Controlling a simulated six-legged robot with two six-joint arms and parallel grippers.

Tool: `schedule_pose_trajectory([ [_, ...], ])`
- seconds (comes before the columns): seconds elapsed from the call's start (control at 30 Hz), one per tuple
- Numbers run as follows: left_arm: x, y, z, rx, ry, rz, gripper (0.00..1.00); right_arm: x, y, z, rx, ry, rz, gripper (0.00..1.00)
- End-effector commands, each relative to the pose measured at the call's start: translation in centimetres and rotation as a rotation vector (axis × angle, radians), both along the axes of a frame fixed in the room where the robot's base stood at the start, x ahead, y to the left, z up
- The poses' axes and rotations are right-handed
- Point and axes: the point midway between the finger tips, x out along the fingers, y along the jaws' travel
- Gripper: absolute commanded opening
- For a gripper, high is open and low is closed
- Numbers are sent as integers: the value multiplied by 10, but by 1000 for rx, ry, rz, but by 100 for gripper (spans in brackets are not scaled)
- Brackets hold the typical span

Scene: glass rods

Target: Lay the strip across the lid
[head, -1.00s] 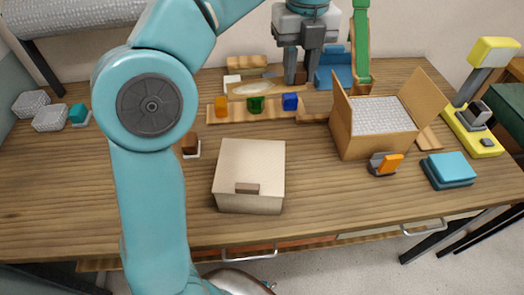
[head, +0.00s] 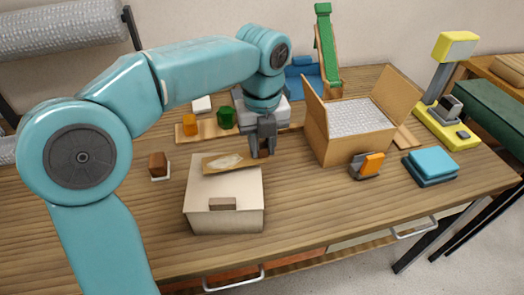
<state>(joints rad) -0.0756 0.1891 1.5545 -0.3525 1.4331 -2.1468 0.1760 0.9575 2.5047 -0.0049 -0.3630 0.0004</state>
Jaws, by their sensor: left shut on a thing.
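The strip (head: 225,162) is a flat tan piece with a pale oval patch. My left gripper (head: 263,150) is shut on its right end, with a brown bit showing between the fingers. The cream lid (head: 232,184) tops a box (head: 222,220) on the table and has a small brown handle (head: 222,203) at its front. The strip lies roughly left to right over the lid's back edge in the picture. I cannot tell if it touches the lid. My left gripper is just behind and right of the box. My right gripper is not in view.
An open carton (head: 330,138) with bubble wrap stands right of the gripper. Behind are a wooden board (head: 205,133) with orange and green blocks. An orange-grey dispenser (head: 367,165) and blue pads (head: 431,166) sit at right. A brown block (head: 157,164) stands left of the box.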

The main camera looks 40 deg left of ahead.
Motion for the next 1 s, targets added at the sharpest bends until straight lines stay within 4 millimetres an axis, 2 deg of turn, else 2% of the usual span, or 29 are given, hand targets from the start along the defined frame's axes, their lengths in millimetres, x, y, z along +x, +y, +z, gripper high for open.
schedule_pose_trajectory([
  [0.03,-1,0,-9,1,2,0,0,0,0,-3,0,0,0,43],
  [0.1,0,0,-13,0,0,0,0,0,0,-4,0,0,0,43],
  [0.47,0,0,-17,1,1,1,0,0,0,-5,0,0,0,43],
  [0.5,0,0,-16,0,0,1,36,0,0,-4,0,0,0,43],
  [0.57,0,0,-16,0,0,1,52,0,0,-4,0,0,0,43],
  [0.87,0,0,-13,0,0,1,52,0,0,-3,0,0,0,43],
  [1.0,1,0,4,0,-3,0,52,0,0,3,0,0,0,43],
])
